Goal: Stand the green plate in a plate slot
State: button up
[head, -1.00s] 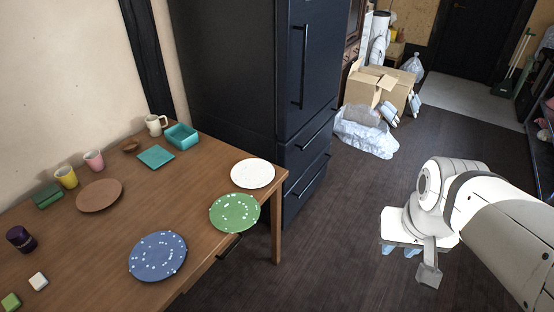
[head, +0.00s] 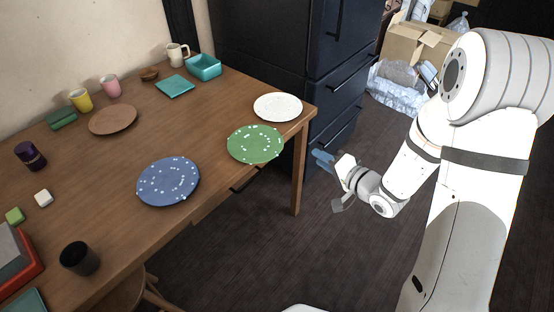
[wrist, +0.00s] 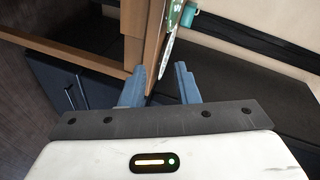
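The green plate (head: 255,144) with white specks lies flat near the right front edge of the wooden table, between the white plate and the blue plate. My gripper (head: 322,160) is off the table's right end, right of the green plate and apart from it. In the wrist view my gripper (wrist: 164,84) has its two blue-grey fingers apart with nothing held between them. The green plate (wrist: 173,16) shows there nearly edge-on, beyond the fingertips. I see no plate slot that I can make out in either view.
The white plate (head: 278,107) and blue plate (head: 168,182) lie beside the green one. A brown plate (head: 113,120), cups and a teal box (head: 204,66) stand farther back. A dark cup (head: 79,258) and red-edged tray (head: 22,268) are front left. A dark fridge (head: 270,50) stands behind.

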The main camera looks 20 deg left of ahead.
aim_at(280, 150)
jog(key=s+a+f+m+g+y+b, duration=0.1)
jog(key=s+a+f+g+y, duration=0.1)
jog(key=s+a+f+y, duration=0.15)
jog(key=r+x, duration=0.1)
jog(key=x, duration=0.8)
jog(key=shift+a+r, duration=0.2)
jog(key=shift+a, duration=0.05)
grip_shut()
dwell(0.4)
jog(key=shift+r, duration=0.15)
dwell(0.4)
notch_tip(280, 150, up, 3)
jog(key=shift+f+p, duration=0.2)
jog(key=shift+p, duration=0.8)
jog(key=shift+f, duration=0.2)
jog(key=s+d+r+p, duration=0.2)
jog(key=d, duration=0.4)
jog(key=s+d+r+p, duration=0.2)
jog(key=s+d+r, duration=0.1)
jog(key=d, duration=0.4)
